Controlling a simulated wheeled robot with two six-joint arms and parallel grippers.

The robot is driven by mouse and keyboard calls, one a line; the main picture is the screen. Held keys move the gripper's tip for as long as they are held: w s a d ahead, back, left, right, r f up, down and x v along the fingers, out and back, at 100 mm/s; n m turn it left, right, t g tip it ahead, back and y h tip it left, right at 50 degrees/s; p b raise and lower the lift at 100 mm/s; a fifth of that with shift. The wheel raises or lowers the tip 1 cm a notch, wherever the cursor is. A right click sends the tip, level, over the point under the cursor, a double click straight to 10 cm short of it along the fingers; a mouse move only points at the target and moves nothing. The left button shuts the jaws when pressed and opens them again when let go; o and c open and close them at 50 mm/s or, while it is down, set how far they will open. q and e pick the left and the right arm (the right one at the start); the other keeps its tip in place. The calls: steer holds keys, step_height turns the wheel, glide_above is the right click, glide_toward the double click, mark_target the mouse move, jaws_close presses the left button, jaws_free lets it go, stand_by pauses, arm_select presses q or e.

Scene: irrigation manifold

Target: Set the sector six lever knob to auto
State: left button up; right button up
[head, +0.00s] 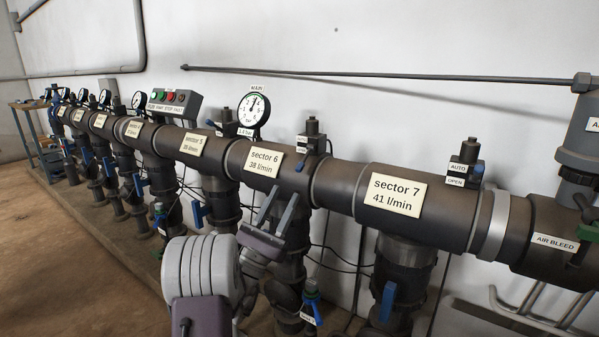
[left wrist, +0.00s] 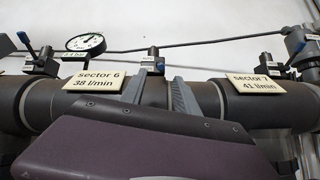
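The sector 6 sign (head: 263,161) is on the dark main pipe in the middle of the head view; it also shows in the left wrist view (left wrist: 94,81). The valve head also shows in the left wrist view (left wrist: 153,62), beyond the fingers. My left gripper (head: 281,196) is open and empty, in front of and below the pipe, apart from the valve head. My right gripper is not in view.
The sector 7 sign (head: 397,194) and its valve head (head: 469,153) are to the right. A round MAIN gauge (head: 254,110) stands behind the pipe, left of the valve head. A button box (head: 174,104) is farther left. Blue-handled valves hang below the pipe. Open floor lies at left.

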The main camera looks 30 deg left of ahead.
mark_target(298, 172)
arm_select(q)
steer(key=p+x, duration=0.5)
steer(key=shift+s+r, duration=0.3)
steer(key=shift+s, duration=0.05)
steer(key=w, duration=0.1)
steer(key=w+r+b, duration=0.1)
steer(key=w, duration=0.1)
steer(key=shift+d+r, duration=0.3)
steer(key=shift+r, duration=0.05)
steer(key=shift+w+r, duration=0.25)
steer(key=shift+r, duration=0.05)
jaws_close()
